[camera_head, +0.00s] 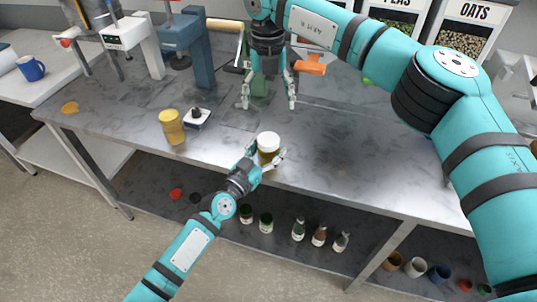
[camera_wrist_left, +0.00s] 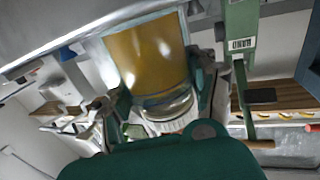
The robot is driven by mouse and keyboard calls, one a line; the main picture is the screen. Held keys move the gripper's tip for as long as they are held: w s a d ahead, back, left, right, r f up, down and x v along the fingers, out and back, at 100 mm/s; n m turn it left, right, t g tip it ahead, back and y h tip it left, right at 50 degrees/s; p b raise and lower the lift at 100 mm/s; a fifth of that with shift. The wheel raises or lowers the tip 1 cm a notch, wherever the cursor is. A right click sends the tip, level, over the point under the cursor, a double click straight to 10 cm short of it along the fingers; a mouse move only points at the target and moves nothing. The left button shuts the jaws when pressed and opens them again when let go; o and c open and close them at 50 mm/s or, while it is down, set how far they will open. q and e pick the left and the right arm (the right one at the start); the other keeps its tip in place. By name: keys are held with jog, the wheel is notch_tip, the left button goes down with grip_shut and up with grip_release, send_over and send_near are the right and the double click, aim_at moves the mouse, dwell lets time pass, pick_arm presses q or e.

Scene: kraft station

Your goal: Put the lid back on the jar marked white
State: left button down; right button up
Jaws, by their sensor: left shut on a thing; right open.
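An amber jar (camera_head: 267,157) with a white lid (camera_head: 268,140) on its top stands near the front edge of the grey table. My left gripper (camera_head: 265,161) is shut on this jar near the front edge. In the left wrist view the amber jar (camera_wrist_left: 146,55) lies between the fingers, with the ribbed white lid (camera_wrist_left: 168,125) at its lower end. No marking on it can be read. A yellow jar (camera_head: 173,128) stands to the left. My right gripper (camera_head: 268,103) is open and points down, behind the held jar, with nothing between its fingers.
A blue-grey press (camera_head: 200,62) stands at the back left. A green object (camera_head: 259,84) and an orange object (camera_head: 310,68) are close to the right gripper. The table right of the held jar is clear.

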pick_arm(q)
jog(key=shift+c, duration=1.4)
grip_release()
jog(key=shift+s, duration=0.1)
jog(key=v, duration=1.2)
